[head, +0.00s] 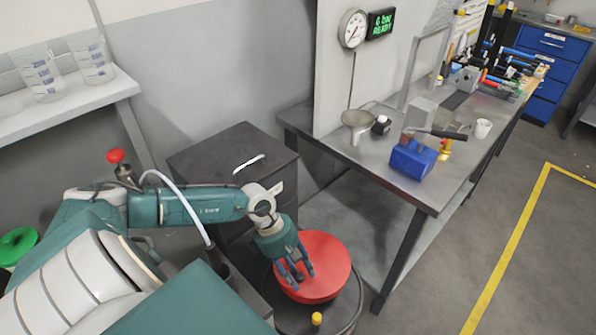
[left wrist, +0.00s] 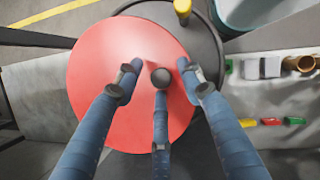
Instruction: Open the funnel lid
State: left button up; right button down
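The funnel lid (head: 327,262) is a flat red disc lying on a dark round funnel rim (head: 352,300). It fills the middle of the left wrist view (left wrist: 105,80), where a small dark knob (left wrist: 161,77) stands near its centre. My left gripper (head: 297,272) points down over the lid. In the left wrist view its three blue fingers (left wrist: 160,78) are spread, with the knob between their tips. Gaps show between the side fingers and the knob; whether the lower finger touches it I cannot tell. My right gripper is not in view.
A yellow-topped post (head: 317,319) stands at the funnel's near edge. A dark cabinet (head: 215,160) is behind my left arm. A metal workbench (head: 420,195) with a blue device (head: 412,160) stands at the right. Open floor (head: 480,235) lies beyond it.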

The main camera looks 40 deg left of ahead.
aim_at(314, 266)
pick_arm(q)
jog(key=shift+c, duration=1)
grip_shut()
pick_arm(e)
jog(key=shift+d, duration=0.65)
